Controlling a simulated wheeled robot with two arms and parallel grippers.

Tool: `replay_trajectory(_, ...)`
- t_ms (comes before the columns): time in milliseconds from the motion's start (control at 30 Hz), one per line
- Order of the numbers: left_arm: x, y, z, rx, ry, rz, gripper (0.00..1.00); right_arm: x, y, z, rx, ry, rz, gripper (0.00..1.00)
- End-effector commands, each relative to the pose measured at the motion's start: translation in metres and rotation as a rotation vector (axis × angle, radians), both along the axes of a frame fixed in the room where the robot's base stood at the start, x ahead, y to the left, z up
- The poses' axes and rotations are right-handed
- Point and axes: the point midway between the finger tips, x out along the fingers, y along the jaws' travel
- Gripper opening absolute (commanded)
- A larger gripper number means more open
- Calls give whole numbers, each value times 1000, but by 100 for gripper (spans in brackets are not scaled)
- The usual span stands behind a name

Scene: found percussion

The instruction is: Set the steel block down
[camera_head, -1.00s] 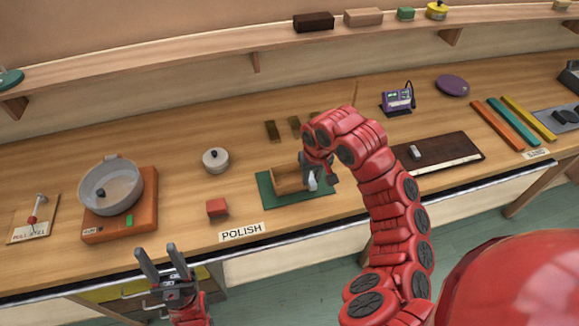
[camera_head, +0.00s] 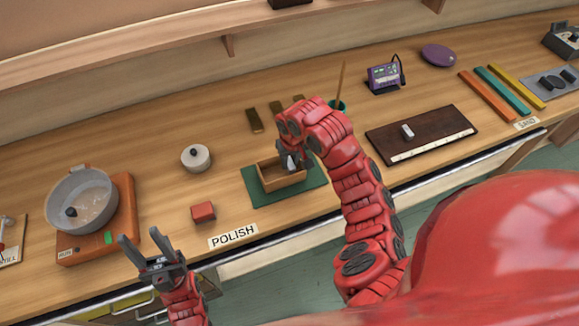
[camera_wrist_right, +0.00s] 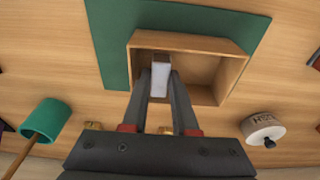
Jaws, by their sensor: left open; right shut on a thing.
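The pale grey steel block (camera_wrist_right: 160,78) is between the fingertips of my right gripper (camera_wrist_right: 161,84) in the right wrist view. The gripper is shut on it. The block overlaps the inside of an open wooden box (camera_wrist_right: 236,78). I cannot tell whether it touches the floor of the box. In the head view my right gripper (camera_head: 289,160) is at the far right part of the box (camera_head: 268,186) and hides some of it. The box sits on a green mat (camera_head: 313,183). My left gripper (camera_head: 139,238) is open and empty at the table's front edge.
A red block (camera_head: 203,212) and a POLISH label (camera_head: 233,235) lie in front. A pan (camera_head: 82,200) is on an orange scale at left, a dark board (camera_head: 420,133) at right.

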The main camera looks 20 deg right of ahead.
Motion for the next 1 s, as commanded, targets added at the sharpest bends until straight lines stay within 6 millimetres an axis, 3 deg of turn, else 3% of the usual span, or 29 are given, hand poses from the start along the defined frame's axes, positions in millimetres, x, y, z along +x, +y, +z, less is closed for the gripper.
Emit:
replay_trajectory(167,0,0,4,0,0,0,50,0,1,-22,1,2,1,0)
replay_trajectory(533,0,0,1,0,0,0,50,0,0,-28,0,-2,0,0)
replay_trajectory(567,0,0,1,0,0,0,50,0,0,-27,0,-2,0,30)
replay_trajectory(600,0,0,2,0,0,0,50,0,0,-26,0,-1,0,38)
replay_trajectory(1000,0,0,4,0,0,0,50,0,0,-20,1,-2,1,39)
